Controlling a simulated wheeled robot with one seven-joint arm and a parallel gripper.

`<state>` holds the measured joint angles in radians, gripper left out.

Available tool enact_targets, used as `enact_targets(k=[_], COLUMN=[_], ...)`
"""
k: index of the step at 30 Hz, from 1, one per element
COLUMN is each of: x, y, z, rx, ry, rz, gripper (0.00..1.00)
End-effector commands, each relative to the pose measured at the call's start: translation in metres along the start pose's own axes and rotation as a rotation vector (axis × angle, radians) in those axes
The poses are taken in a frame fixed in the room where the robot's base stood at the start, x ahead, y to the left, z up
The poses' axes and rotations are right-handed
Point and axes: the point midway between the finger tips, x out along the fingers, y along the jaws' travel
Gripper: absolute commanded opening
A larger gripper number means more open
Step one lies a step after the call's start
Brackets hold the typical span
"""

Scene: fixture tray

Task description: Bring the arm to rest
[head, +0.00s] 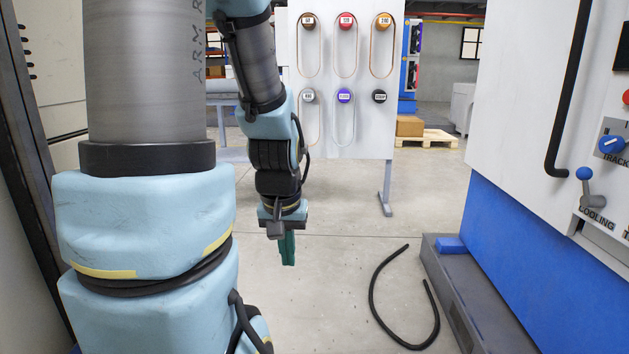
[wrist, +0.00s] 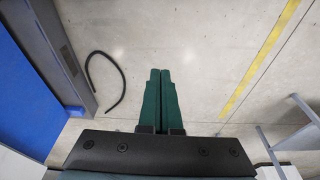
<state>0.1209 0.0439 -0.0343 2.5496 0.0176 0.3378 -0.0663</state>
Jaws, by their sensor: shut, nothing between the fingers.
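My gripper (head: 288,250) hangs from my blue and grey arm in the middle of the head view, pointing down over the bare concrete floor. Its two green fingers (wrist: 160,80) lie side by side in the wrist view, shut with nothing held between them. The fingertips are in free air and touch nothing that I can see.
A black hose (head: 404,300) lies curved on the floor, right of my gripper. A white and blue machine (head: 530,230) stands at the right.

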Motion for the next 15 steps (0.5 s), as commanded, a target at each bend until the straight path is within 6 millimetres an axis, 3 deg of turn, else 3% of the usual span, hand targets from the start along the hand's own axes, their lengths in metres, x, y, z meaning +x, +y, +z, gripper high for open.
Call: enact_targets(k=[2,3,11,15], x=[-0.008,-0.025,-0.079,-0.12], y=[-0.018,-0.015,-0.013,-0.013], z=[0.025,0.018,0.005,-0.004], rx=[-0.017,-0.006,-0.005,-0.005], ry=[-0.083,-0.075,-0.073,-0.072], rz=[-0.004,-0.003,-0.003,-0.003], gripper=[0.0,0.0,0.0,0.0])
